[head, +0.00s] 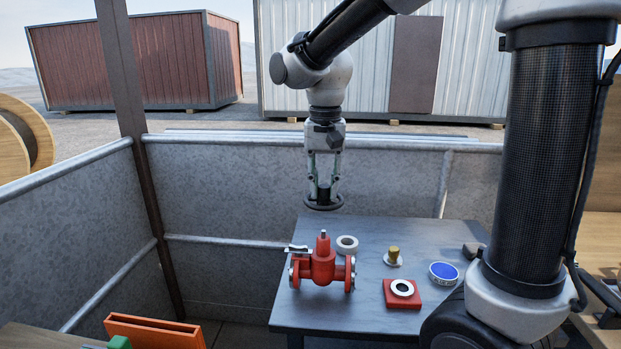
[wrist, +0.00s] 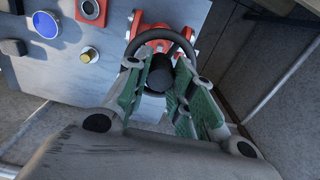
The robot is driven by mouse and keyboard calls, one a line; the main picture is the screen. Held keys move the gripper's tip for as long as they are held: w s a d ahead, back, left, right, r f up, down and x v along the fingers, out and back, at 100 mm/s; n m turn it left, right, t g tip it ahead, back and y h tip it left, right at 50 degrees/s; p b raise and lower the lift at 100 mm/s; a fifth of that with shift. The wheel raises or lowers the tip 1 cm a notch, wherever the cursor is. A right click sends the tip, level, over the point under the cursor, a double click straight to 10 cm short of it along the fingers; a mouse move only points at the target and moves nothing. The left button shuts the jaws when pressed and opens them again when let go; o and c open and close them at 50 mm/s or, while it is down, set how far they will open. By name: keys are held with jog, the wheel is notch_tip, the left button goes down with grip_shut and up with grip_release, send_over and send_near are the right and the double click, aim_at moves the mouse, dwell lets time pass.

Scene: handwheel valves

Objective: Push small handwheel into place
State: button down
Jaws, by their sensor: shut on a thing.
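My gripper (head: 324,184) is shut on the hub of the small handwheel (head: 324,205), a dark round wheel held level in the air. In the head view the wheel hangs above the red valve (head: 322,264), apart from its upright stem. In the wrist view the green-padded fingers of my gripper (wrist: 162,85) close around the black hub, and the handwheel's rim (wrist: 188,48) shows beyond them. The red valve (wrist: 160,30) shows partly behind the rim; its stem is hidden there.
The grey table (head: 360,308) also bears a white ring (head: 347,243), a brass-coloured knob (head: 394,254), a red block with a white ring (head: 402,293), a blue-topped disc (head: 443,272) and a small dark block (head: 472,250). Metal panels (head: 220,200) stand behind the table.

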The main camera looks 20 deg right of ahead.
aim_at(324, 186)
jog(key=shift+f, duration=0.1)
dwell(0.3)
jog(key=shift+f, duration=2.8)
jog(key=shift+f, duration=1.35)
jog(key=c, duration=1.1)
grip_release()
jog(key=shift+c, duration=0.2)
notch_tip(324, 186, up, 12)
jog(key=shift+f, duration=0.1)
